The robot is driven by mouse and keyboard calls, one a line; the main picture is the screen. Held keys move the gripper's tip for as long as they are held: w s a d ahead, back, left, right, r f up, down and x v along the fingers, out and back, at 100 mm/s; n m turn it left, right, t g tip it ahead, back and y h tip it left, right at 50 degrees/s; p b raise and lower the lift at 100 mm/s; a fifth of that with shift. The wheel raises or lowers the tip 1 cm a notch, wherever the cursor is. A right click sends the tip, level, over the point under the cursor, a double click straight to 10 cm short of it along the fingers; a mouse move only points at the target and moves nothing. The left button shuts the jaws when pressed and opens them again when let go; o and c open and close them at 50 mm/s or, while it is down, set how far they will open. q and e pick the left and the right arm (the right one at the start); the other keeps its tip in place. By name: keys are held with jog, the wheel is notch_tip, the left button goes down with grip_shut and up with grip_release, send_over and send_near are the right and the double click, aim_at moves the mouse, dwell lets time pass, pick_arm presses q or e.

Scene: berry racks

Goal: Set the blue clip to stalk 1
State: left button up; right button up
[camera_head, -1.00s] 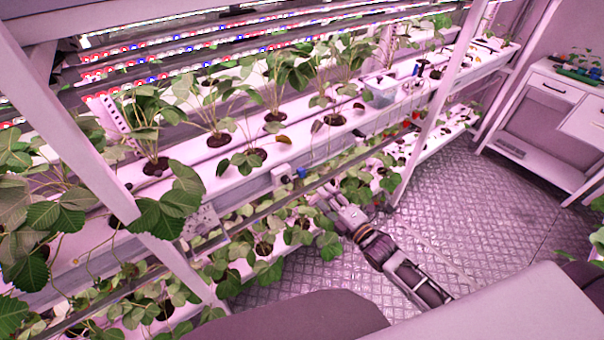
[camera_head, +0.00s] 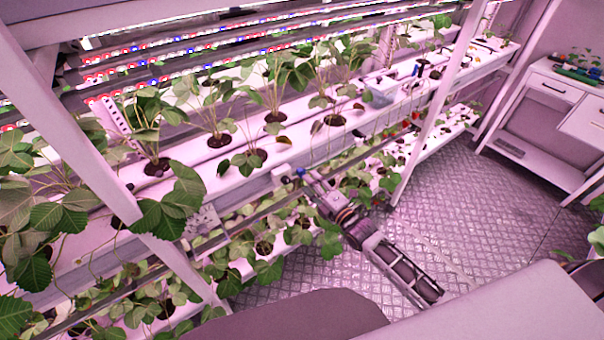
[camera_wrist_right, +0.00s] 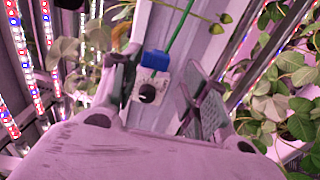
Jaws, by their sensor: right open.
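The small blue clip (camera_head: 300,172) sits at the front edge of the white planting channel, beside a small white box (camera_head: 281,176). In the right wrist view the blue clip (camera_wrist_right: 155,62) is between and slightly beyond the fingers, above a white plate with a black knob (camera_wrist_right: 147,92). A thin green stalk (camera_wrist_right: 181,25) runs up from about the clip; I cannot tell whether they touch. My right gripper (camera_head: 305,182) is at the clip, its fingers open on either side in the right wrist view (camera_wrist_right: 160,85). No stalk number is readable. My left gripper is out of view.
Strawberry plants line the upper channel (camera_head: 200,180); more leaves hang below it. A rail runs in front of the channel. A white post (camera_head: 437,115) stands to the right of my right arm. The metal floor (camera_head: 470,220) is open; a white cabinet (camera_head: 545,105) stands at far right.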

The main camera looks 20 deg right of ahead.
aim_at(302, 174)
jog(key=shift+x, duration=3)
jog(key=shift+c, duration=0.2)
grip_shut()
